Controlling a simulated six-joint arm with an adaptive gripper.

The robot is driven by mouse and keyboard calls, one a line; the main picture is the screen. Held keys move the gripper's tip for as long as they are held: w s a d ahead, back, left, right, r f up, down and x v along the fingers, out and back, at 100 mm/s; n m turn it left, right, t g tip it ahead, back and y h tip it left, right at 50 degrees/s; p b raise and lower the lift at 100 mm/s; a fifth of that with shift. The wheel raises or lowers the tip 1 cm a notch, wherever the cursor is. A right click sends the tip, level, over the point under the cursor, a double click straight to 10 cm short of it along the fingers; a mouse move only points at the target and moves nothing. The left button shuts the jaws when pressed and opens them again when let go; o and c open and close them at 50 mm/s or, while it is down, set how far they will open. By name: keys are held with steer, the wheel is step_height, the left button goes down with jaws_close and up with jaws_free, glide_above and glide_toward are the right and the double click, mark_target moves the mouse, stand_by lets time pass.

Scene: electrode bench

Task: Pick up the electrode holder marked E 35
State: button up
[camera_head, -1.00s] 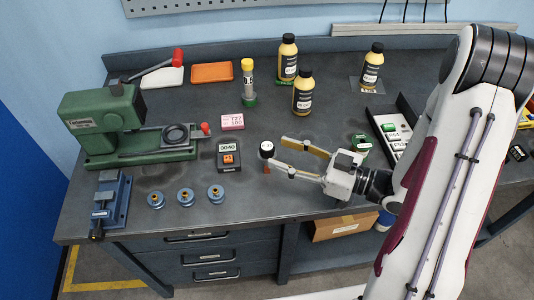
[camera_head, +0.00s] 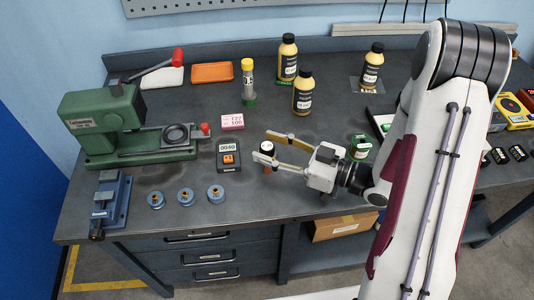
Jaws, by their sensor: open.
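A small upright holder (camera_head: 267,147) with a dark top, a pale label and a reddish lower part stands on the bench right of the scale. Its label is too small to read surely. My gripper (camera_head: 263,146) is open and points left, with one finger behind the holder and one in front. The holder's top shows between the fingertips, and the front finger hides part of its body. I cannot tell whether either finger touches it. Three blue round holders with brass centres (camera_head: 186,197) stand in a row at the front left.
A dark scale (camera_head: 229,158) with an orange block on it is just left of the fingertips. A pink box (camera_head: 232,122) and yellow bottles (camera_head: 303,95) stand behind. A green-labelled jar (camera_head: 360,147) is near my wrist. Green press (camera_head: 110,130) at left.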

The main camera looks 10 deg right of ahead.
steer(key=shift+w+a, duration=0.3)
steer(key=shift+a, duration=0.15)
steer(key=shift+c, duration=0.3)
jaws_close()
